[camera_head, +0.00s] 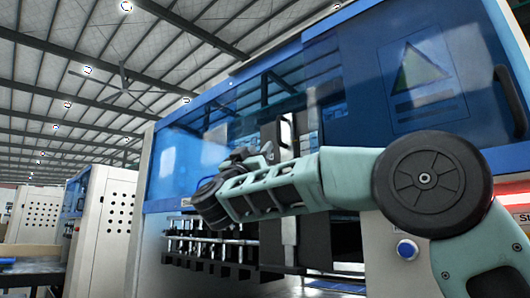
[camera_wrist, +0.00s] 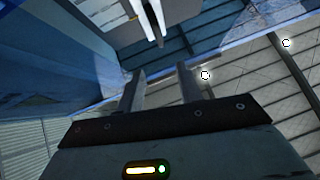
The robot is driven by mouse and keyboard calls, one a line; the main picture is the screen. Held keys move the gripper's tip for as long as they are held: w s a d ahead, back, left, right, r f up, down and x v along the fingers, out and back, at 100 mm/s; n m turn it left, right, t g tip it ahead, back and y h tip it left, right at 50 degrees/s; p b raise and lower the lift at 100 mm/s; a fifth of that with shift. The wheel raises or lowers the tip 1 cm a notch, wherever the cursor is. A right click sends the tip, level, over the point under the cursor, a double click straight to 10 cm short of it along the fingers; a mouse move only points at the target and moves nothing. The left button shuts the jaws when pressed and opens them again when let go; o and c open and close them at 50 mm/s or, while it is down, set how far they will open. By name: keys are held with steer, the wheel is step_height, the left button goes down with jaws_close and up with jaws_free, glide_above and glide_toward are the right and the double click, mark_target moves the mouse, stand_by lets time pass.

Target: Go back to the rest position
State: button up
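My gripper shows in the wrist view (camera_wrist: 163,80) with its two fingers apart and nothing between them. In the head view my green and black arm reaches from the right edge toward the middle, in front of a large blue and white machine (camera_head: 170,165). The gripper end (camera_head: 262,152) is small and dark there, partly hidden by the wrist, and its fingers are hard to make out. I cannot tell how far it is from the machine's dark uprights behind it.
The machine has blue see-through panels (camera_head: 425,75), a row of dark fittings below (camera_head: 215,250) and a blue round button (camera_head: 407,249). More white cabinets (camera_head: 105,215) stand at the left. In the wrist view, pale bars (camera_wrist: 148,22) are beyond the fingers, with roof beams at the right.

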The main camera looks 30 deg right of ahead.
steer(key=shift+s+a+f, duration=0.2)
steer(key=shift+a+f, duration=0.1)
stand_by(0.4)
steer(key=w+a+f+n+t+y, duration=0.2)
steer(key=a+f+n+t+y, duration=0.1)
steer(key=a+n+t+y, duration=0.3)
steer(key=w+a+f+n+t+y, duration=0.25)
steer(key=n+t+y, duration=0.2)
steer(key=y, duration=0.35)
steer(key=s+a+f+n+g+y, duration=0.45)
steer(key=a+f+y, duration=0.35)
steer(key=f, duration=0.4)
steer(key=s+a+f+n+g+y, duration=0.3)
steer(key=a+f+n+g+y, duration=0.25)
steer(key=a+f+y, duration=0.45)
steer(key=s+d+f+g+h, duration=0.1)
steer(key=s+f+g+h, duration=0.1)
steer(key=s+f+g, duration=0.5)
steer(key=s+d+f+g+h, duration=0.2)
steer(key=s+f+g, duration=0.1)
steer(key=s+f, duration=0.8)
steer(key=s+d+f+m+g+h, duration=0.1)
steer(key=s+d+f+g+h, duration=0.4)
steer(key=s+d+f, duration=0.5)
steer(key=s+f, duration=0.1)
steer(key=s, duration=0.3)
steer(key=shift+d+f, duration=0.3)
steer(key=shift+d, duration=0.05)
